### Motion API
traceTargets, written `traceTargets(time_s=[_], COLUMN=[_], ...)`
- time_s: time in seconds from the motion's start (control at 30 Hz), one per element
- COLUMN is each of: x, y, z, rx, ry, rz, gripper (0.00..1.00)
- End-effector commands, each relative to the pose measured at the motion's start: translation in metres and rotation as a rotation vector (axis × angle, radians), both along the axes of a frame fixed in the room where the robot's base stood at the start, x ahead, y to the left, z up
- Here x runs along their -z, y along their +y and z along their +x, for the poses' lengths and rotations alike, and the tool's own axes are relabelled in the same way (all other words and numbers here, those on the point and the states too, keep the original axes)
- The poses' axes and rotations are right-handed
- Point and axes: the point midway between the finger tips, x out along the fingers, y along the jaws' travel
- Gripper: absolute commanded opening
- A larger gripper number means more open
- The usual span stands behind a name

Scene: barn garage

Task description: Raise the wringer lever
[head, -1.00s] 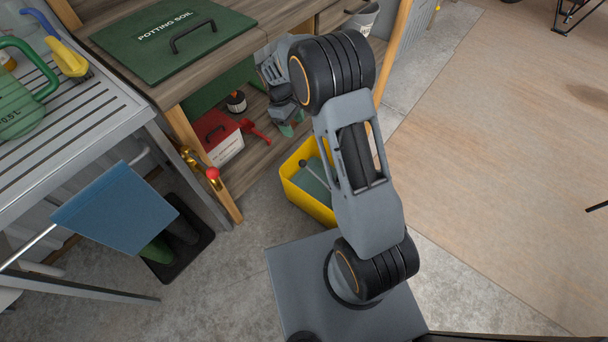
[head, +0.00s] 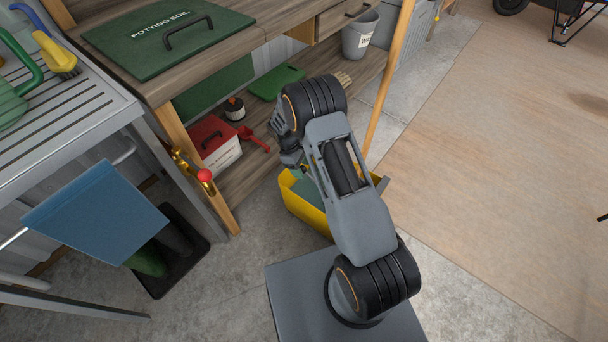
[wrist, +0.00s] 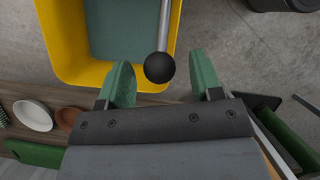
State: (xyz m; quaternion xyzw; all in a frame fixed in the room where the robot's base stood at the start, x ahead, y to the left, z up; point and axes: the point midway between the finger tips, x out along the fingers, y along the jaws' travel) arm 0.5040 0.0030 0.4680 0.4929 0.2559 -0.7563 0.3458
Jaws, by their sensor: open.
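The wringer lever is a thin grey rod with a black ball knob (wrist: 159,67) at its end. It reaches out over the rim of the yellow bucket (wrist: 75,65), which also shows in the head view (head: 306,211). A grey-green panel (wrist: 128,30) lies inside the bucket. My gripper (wrist: 161,62) is open, with a green-padded finger on each side of the knob and gaps between. In the head view my gripper (head: 300,166) is low by the bucket's far rim, and my arm hides the lever.
A wooden bench with a green potting soil lid (head: 165,35) stands behind. Its lower shelf holds a red and white box (head: 215,145) and a red scoop (head: 253,137). A wooden post (head: 388,85) rises right of my arm. Open floor lies to the right.

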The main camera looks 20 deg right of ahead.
Motion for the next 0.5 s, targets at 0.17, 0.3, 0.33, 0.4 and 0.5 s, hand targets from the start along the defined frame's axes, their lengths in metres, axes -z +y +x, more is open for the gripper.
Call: traceTargets(time_s=[0.17,0.3,0.33,0.4,0.5], x=[0.021,0.029,0.030,0.031,0.032], y=[-0.006,-0.009,-0.009,-0.009,-0.010], z=[-0.006,-0.009,-0.009,-0.009,-0.009], rx=[0.001,0.002,0.002,0.002,0.002], ry=[0.000,-0.001,-0.001,-0.001,-0.002], rz=[0.000,-0.001,-0.001,-0.001,0.000], gripper=[0.59,0.59,0.59,0.59,0.59])
